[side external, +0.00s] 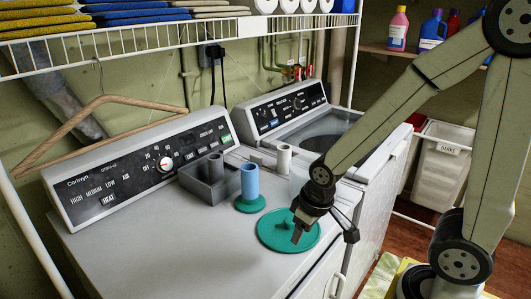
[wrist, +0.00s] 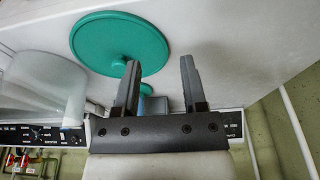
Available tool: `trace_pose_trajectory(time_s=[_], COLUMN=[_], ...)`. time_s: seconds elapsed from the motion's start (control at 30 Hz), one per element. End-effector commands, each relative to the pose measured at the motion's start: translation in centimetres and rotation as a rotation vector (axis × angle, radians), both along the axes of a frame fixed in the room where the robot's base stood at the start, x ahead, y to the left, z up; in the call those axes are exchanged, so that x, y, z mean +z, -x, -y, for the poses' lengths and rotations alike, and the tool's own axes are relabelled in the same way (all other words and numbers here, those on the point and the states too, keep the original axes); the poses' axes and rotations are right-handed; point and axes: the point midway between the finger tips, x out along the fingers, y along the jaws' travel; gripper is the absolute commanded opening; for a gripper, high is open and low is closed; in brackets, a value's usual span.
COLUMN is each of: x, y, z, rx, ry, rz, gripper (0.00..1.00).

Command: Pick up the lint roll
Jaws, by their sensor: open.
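Several upright rolls stand on the dryer top, and I cannot tell for sure which is the lint roll. A blue roll (side external: 250,182) stands on a small green base (side external: 250,204). A pale grey roll (side external: 284,157) stands behind it to the right. A grey roll (side external: 216,165) stands in a dark grey open tray (side external: 208,188). A wide teal disc with a short peg (side external: 275,240) lies in front; it also shows in the wrist view (wrist: 115,35). My gripper (side external: 298,236) is over this disc, open and empty; its fingers (wrist: 160,62) are spread in the wrist view.
The dryer's control panel (side external: 140,165) rises behind, with a wooden hanger (side external: 100,102) above it. A translucent bin (wrist: 40,85) shows in the wrist view. A wire shelf (side external: 150,40) hangs overhead. The dryer's front left top is clear.

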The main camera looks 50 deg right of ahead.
Motion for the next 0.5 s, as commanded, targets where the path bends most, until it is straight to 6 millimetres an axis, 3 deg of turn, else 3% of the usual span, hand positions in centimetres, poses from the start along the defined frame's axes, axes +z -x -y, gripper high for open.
trace_pose_trajectory(time_s=[0.03, 0.1, 0.13, 0.5], x=[0.0, 0.0, 0.0, 0.56], y=[0.0, 0.0, 0.0, -0.08], z=[0.0, 0.0, 0.0, 0.0], rx=[0.0, 0.0, 0.0, 0.0], ry=[0.0, 0.0, 0.0, 0.0], rz=[0.0, 0.0, 0.0, 0.004], gripper=[0.72, 0.95, 1.0, 1.0])
